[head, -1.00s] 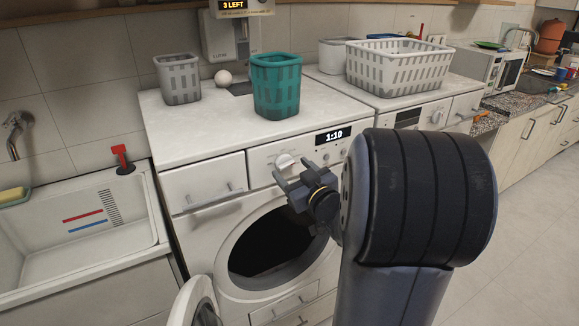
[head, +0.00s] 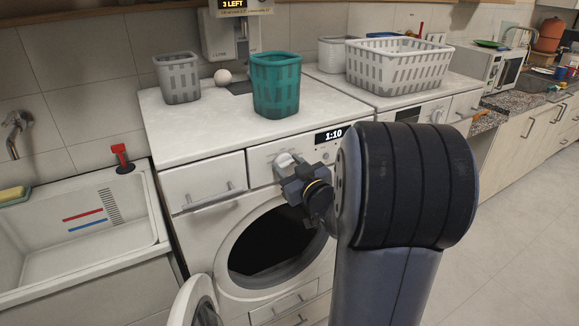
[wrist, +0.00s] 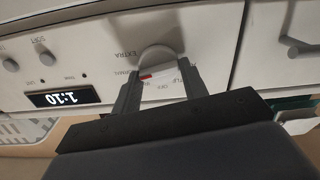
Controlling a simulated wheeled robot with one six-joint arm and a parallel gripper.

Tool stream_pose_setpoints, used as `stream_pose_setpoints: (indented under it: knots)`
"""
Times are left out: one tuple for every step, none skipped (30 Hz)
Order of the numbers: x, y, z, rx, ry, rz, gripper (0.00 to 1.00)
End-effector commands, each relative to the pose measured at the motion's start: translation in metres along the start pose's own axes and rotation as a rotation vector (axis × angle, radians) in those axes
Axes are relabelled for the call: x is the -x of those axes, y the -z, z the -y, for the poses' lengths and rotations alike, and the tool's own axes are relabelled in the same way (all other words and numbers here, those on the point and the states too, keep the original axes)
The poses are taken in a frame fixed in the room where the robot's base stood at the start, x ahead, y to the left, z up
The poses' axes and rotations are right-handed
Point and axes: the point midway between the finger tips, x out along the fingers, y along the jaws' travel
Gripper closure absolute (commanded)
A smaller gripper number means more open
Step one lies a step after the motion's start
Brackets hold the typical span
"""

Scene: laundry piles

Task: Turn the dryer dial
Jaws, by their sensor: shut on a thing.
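The dryer (head: 205,220) is the white front-loading machine in the middle of the head view. Its round white dial (head: 284,159) sits on the control panel, left of a display reading 1:10. My gripper (head: 289,171) is at the dial, its fingers shut on it. In the wrist view, which is turned upside down, the dial (wrist: 157,58) lies between the two grey fingers, with a red mark and printed labels such as EXTRA and OFF around it. The fingers hide part of the dial and some labels.
The machine's round door (head: 196,302) stands open at lower left. A teal basket (head: 276,85) and a grey basket (head: 177,78) stand on top. A second machine with a white basket (head: 397,65) adjoins right; a sink (head: 75,215) is left.

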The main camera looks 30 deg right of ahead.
Motion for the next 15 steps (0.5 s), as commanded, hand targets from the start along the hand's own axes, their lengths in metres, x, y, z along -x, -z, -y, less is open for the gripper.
stream_pose_setpoints:
  knots:
    - [0.0001, 0.0000, 0.0001, 0.000, 0.000, 0.000, 0.79]
    - [0.0001, 0.0000, 0.0001, 0.000, 0.000, 0.000, 0.81]
    - [0.0001, 0.0000, 0.0001, 0.000, 0.000, 0.000, 0.81]
    - [0.0001, -0.0001, 0.0001, 0.001, 0.000, 0.000, 0.81]
    - [0.0001, -0.0002, 0.0001, 0.002, 0.000, 0.000, 0.81]
    - [0.0001, -0.0004, 0.0002, 0.005, 0.000, 0.000, 0.81]
    - [0.0001, -0.0006, 0.0002, 0.009, 0.000, 0.000, 0.81]
    - [0.0001, -0.0008, 0.0003, 0.014, 0.000, 0.000, 0.81]
    - [0.0001, -0.0012, 0.0004, 0.022, 0.000, 0.000, 0.81]
    - [0.0001, -0.0016, 0.0004, 0.030, 0.000, 0.000, 0.81]
    - [0.0000, -0.0019, 0.0005, 0.039, 0.000, 0.000, 0.81]
    - [0.0000, -0.0023, 0.0006, 0.055, -0.001, -0.001, 0.81]
    - [0.0000, -0.0026, 0.0007, 0.069, -0.001, -0.001, 0.81]
    - [0.0000, -0.0027, 0.0008, 0.084, -0.001, -0.002, 0.81]
    - [0.0000, -0.0029, 0.0010, 0.108, -0.001, -0.003, 0.81]
